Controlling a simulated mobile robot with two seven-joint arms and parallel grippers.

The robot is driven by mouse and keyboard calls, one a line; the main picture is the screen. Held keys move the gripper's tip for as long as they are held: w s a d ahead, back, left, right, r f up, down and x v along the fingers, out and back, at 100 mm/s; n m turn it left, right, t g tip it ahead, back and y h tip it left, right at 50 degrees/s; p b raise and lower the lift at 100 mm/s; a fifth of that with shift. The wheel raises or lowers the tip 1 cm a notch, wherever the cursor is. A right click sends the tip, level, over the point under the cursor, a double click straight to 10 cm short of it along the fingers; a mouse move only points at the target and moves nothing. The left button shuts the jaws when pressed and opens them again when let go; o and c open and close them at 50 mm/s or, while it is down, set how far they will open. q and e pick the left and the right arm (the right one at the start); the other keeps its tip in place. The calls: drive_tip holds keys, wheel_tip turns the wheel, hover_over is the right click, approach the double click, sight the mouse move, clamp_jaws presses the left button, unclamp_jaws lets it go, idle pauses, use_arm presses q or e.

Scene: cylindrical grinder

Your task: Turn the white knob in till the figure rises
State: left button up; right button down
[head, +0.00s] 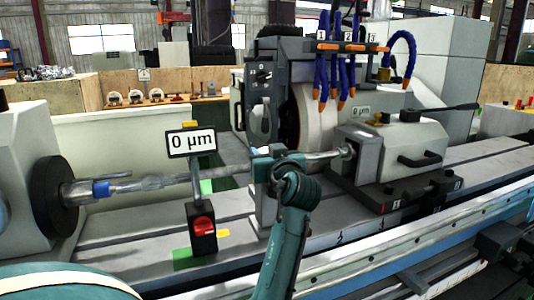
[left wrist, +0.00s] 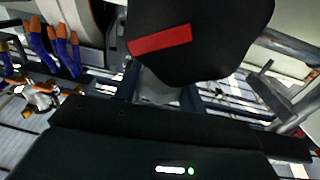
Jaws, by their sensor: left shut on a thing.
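My left gripper (head: 270,168) is at the grey rest (head: 262,205) on the machine bed, its wrist in front of the rest's upper part. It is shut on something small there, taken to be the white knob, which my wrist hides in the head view. In the left wrist view, a dark block with a red stripe (left wrist: 160,40) covers the upper middle, and the fingertips cannot be made out. My right gripper is not in view.
The long workpiece shaft (head: 140,184) runs from the chuck (head: 50,195) past the rest to the tailstock (head: 385,155). The grinding wheel (head: 308,115) stands behind. Blue coolant hoses (head: 335,75) hang above it. A red-buttoned box (head: 202,225) stands left of my wrist.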

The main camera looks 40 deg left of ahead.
use_arm(q)
drive_tip(key=shift+r+m+t+h+p, duration=0.1)
drive_tip(key=shift+m+t+h+p, duration=0.2)
drive_tip(key=shift+m+t+p, duration=0.15)
drive_tip(key=shift+r+m+t+h+p, duration=0.1)
drive_tip(key=shift+m+t+h+p, duration=0.5)
drive_tip(key=shift+t+p, duration=0.2)
drive_tip(key=m+t+h+p, duration=0.2)
drive_tip(key=t+h+p, duration=0.1)
drive_tip(key=shift+a+m+p, duration=0.1)
drive_tip(key=shift+m+p, duration=0.25)
drive_tip(key=shift+f+m+t+h+p, duration=0.2)
drive_tip(key=shift+m+t+h+p, duration=0.35)
drive_tip(key=shift+m+h+p, duration=0.55)
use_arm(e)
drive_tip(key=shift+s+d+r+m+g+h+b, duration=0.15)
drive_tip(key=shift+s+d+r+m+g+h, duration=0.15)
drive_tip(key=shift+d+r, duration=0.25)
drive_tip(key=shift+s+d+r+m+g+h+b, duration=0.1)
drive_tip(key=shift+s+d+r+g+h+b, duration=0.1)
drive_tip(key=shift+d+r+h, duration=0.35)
use_arm(q)
drive_tip(key=shift+h, duration=0.4)
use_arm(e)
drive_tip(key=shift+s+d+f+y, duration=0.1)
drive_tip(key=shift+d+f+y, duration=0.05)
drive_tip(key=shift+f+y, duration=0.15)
use_arm(q)
drive_tip(key=o, duration=1)
drive_tip(key=shift+c, duration=0.2)
